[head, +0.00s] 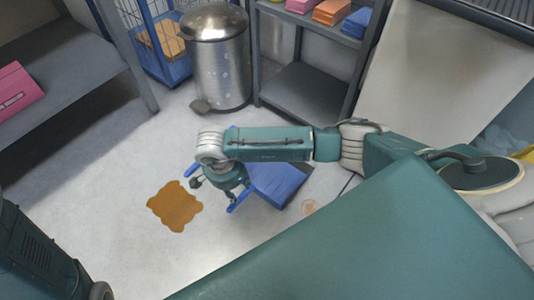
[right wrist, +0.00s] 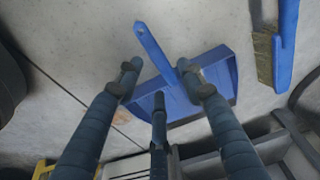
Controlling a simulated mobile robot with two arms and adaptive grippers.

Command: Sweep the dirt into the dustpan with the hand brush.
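The blue dustpan (head: 279,182) lies on the floor, partly hidden by my right arm in the head view. The right wrist view shows its pan (right wrist: 222,72) and handle (right wrist: 151,48). My right gripper (head: 222,188) is above the handle, its fingers (right wrist: 158,80) spread and empty. The blue hand brush (right wrist: 285,45), with pale bristles, lies apart from the dustpan; in the head view it is mostly hidden behind my right arm. A faint brownish smudge (head: 309,207), perhaps the dirt, is on the floor right of the dustpan. My left gripper is out of view.
A flat brown wavy-edged patch (head: 175,206) lies left of the gripper. A metal pedal bin (head: 218,60), a blue wire crate (head: 165,62) and a grey shelf (head: 305,92) stand behind. A grey bench (head: 65,70) is at left.

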